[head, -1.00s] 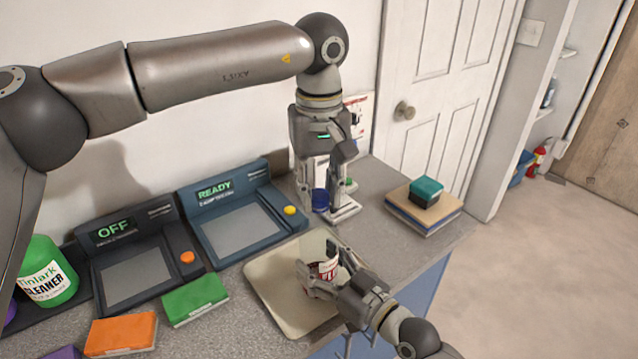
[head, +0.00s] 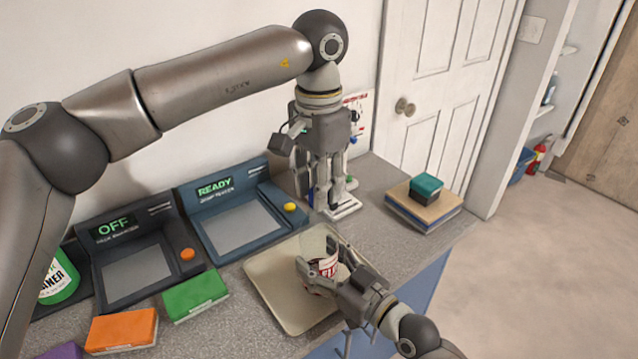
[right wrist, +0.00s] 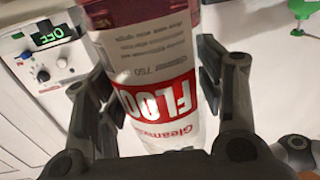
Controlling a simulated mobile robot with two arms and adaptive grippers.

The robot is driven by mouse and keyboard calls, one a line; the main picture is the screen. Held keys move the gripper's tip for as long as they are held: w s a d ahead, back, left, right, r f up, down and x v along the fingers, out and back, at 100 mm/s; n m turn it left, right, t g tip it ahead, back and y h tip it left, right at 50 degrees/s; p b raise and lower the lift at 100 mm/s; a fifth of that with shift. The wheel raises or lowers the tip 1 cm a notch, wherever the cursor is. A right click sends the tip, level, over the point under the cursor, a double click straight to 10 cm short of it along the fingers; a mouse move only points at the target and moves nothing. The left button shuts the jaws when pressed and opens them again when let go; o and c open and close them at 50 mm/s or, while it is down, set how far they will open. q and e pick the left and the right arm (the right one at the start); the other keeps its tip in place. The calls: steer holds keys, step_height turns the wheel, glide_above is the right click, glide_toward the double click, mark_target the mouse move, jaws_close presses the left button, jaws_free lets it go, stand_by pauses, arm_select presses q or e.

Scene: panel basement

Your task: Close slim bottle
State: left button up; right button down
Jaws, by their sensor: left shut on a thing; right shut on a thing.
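The slim bottle (head: 317,244) has a see-through upper part and a white and red label. My right gripper (head: 320,262) is shut around its label and holds it over the beige tray. In the right wrist view the bottle (right wrist: 150,60) lies between both fingers, its top cut off. No cap shows on its top in the head view. My left gripper (head: 323,205) points down by the white stand (head: 344,207), behind the tray. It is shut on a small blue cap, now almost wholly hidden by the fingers.
The beige tray (head: 262,290) lies on the grey counter. Two consoles, READY (head: 238,226) and OFF (head: 130,262), stand left. Green (head: 196,294) and orange (head: 122,330) blocks lie in front. Stacked boards (head: 424,205) with a teal-topped block (head: 426,185) sit right. A cleaner bottle (head: 58,280) stands far left.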

arm_select(q)
steer(key=o, duration=0.6)
steer(key=shift+o, duration=0.2)
steer(key=shift+r, duration=2.25)
steer(key=shift+c, duration=0.3)
